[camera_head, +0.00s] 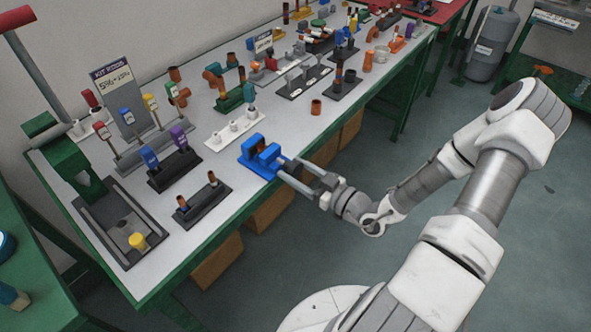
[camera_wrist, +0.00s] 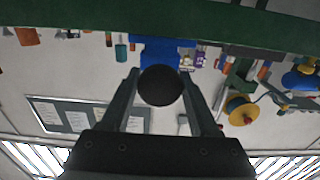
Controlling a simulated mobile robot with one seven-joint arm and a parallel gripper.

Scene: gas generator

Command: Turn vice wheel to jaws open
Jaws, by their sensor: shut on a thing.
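The blue vice (camera_head: 262,156) sits at the front edge of the long grey-topped table in the head view. In the wrist view the vice (camera_wrist: 160,48) shows as a blue block beyond the wheel. The dark round vice wheel (camera_wrist: 161,86) faces the wrist camera between my two fingers. My gripper (camera_head: 301,174) reaches to the vice from the right, at the table edge. In the wrist view my gripper (camera_wrist: 162,88) is shut on the wheel, one finger on each side. The gap between the vice jaws is too small to judge.
The table (camera_head: 215,165) holds several racks of coloured tools and fittings behind and left of the vice. A small black rack (camera_head: 203,200) stands to its left. An orange ring (camera_head: 316,107) stands to the right.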

